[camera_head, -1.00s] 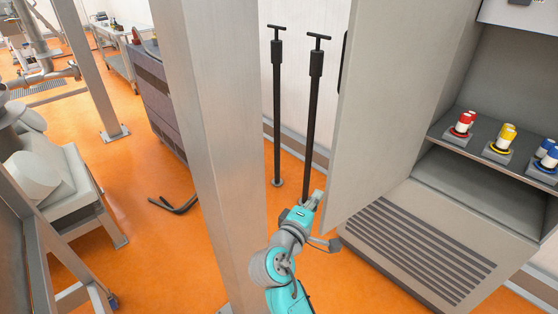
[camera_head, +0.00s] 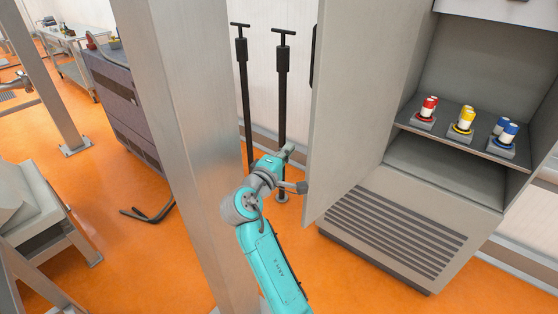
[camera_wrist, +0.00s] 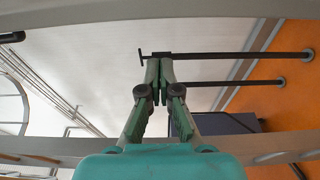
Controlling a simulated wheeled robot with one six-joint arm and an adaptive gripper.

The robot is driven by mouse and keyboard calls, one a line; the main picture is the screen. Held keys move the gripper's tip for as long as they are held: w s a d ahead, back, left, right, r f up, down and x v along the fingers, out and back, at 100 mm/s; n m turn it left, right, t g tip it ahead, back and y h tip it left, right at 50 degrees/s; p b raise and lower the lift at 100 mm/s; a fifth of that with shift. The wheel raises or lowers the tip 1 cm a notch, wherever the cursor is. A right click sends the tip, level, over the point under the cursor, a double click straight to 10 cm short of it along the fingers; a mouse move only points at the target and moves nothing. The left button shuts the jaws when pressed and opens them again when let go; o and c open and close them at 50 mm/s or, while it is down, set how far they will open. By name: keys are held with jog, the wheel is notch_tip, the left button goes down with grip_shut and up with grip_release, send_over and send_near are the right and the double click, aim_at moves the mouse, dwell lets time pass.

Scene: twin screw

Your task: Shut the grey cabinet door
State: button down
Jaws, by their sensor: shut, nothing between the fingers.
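The grey cabinet door (camera_head: 360,100) stands open in the head view, swung out from the left side of the cabinet (camera_head: 480,70). A dark handle (camera_head: 313,62) shows at its outer left edge. My gripper (camera_head: 287,151) is just left of the door's free edge, on its outer side. I cannot tell whether it touches the door. In the wrist view my gripper (camera_wrist: 159,66) has its fingers together with nothing between them.
A metal post (camera_head: 190,130) stands close left of my arm. Two black T-handled rods (camera_head: 282,110) stand beyond the gripper. Red, yellow (camera_head: 463,121) and blue buttons sit on the cabinet shelf. Orange floor (camera_head: 110,230) is open at left.

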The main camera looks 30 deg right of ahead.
jog(key=shift+s+d, duration=0.25)
jog(key=shift+s, duration=0.35)
jog(key=shift+s+d, duration=0.3)
jog(key=shift+s, duration=0.3)
jog(key=shift+s+d, duration=0.25)
jog(key=shift+s, duration=0.35)
jog(key=shift+s, duration=0.1)
